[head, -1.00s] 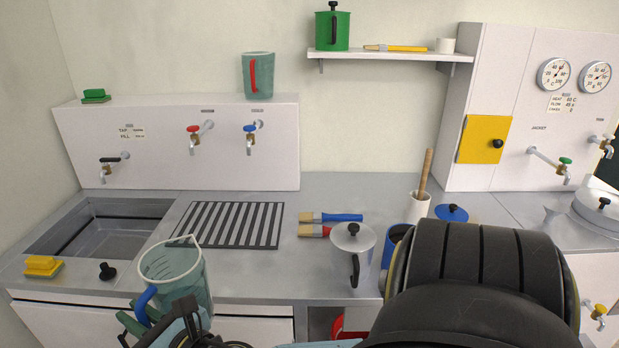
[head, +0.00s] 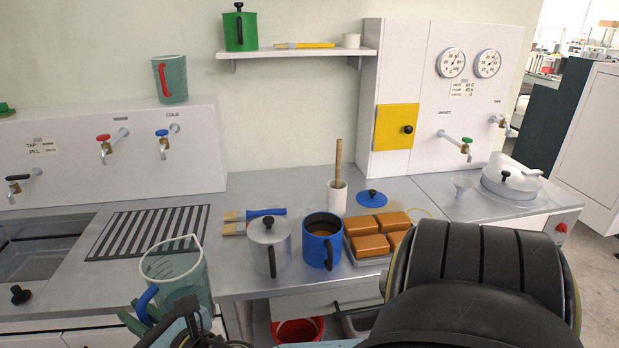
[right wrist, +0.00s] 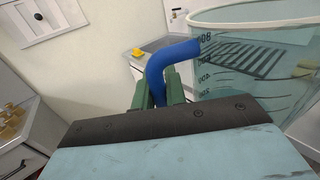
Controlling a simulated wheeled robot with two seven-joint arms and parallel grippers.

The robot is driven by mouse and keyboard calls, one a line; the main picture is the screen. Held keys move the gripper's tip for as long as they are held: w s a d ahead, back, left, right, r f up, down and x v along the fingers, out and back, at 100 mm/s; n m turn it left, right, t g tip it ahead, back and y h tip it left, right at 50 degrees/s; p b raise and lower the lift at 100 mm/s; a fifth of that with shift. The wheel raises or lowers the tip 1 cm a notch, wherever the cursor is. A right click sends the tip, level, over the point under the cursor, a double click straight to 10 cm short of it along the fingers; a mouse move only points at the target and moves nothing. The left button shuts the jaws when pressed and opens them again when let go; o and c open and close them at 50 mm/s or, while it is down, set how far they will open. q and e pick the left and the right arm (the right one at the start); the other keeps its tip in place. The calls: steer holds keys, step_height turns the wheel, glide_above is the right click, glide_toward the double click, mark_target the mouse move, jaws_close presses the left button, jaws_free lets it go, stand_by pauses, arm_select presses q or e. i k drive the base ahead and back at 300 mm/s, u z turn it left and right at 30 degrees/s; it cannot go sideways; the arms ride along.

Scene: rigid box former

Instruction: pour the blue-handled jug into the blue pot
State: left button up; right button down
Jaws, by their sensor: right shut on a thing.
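The blue-handled jug (head: 178,278) is clear, teal-tinted and marked with a scale. It is held roughly upright at the counter's front edge, left of the blue pot, and its large side also shows in the right wrist view (right wrist: 262,85). My right gripper (head: 140,318) has green fingers shut on the jug's blue handle (right wrist: 165,70). I cannot tell how full the jug is. The blue pot (head: 318,250) stands upright and open on the counter, with something brown inside and its black handle facing me. My left gripper is out of view.
A grey lidded pot (head: 264,258) stands between the jug and the blue pot. Right of the blue pot is a tray with brown blocks (head: 368,245). Behind are a blue lid (head: 372,198), a white holder (head: 337,198) and brushes (head: 262,214).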

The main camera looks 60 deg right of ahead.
mark_target(322, 231)
steer(key=z, duration=1.9)
steer(key=i, duration=0.1)
steer(key=u, duration=0.05)
